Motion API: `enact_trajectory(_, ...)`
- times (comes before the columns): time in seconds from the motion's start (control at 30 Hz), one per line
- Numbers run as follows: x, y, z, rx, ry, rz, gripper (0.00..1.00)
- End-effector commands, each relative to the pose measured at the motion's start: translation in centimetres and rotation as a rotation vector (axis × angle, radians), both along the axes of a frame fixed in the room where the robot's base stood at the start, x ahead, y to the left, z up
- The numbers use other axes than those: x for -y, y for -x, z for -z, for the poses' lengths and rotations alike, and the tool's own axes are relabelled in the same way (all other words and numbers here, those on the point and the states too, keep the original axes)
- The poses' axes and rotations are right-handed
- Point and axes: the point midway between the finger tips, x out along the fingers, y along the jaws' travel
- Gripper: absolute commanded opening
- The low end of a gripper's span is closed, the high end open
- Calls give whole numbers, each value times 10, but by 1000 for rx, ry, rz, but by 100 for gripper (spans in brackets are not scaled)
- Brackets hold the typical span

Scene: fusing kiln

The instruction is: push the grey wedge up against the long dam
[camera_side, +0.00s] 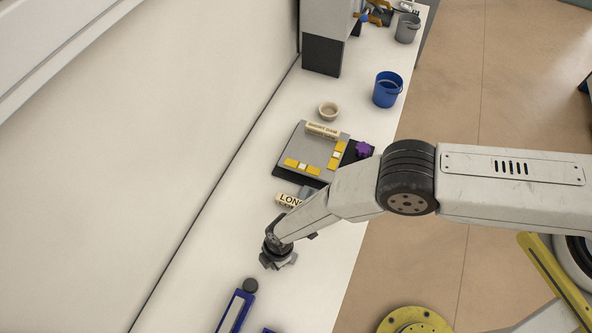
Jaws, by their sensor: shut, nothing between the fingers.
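The long dam (287,200), a cream bar with "LON" readable on it, lies on the white bench in front of the grey shelf. My arm hides its right end. A small grey piece (305,191) shows just behind the dam, partly covered by my arm. It looks like the grey wedge, but its shape and whether it touches the dam cannot be made out. My gripper (275,264) is shut and empty, low over the bench, nearer the camera than the dam and apart from it.
The grey shelf (295,147) bears the short dam (322,131) and several yellow pieces. A purple knob (363,149), a cream bowl (328,111) and a blue bucket (387,90) stand around it. A blue tool (235,311) lies at the front. The bench left of my gripper is clear.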

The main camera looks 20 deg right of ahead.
Motion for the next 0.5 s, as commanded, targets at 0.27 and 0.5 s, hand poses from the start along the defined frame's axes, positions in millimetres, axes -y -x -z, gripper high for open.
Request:
enact_trajectory(0.27, 2, -2, 0, 0, 0, 0, 0)
enact_trajectory(0.5, 3, -3, 0, 0, 0, 0, 0)
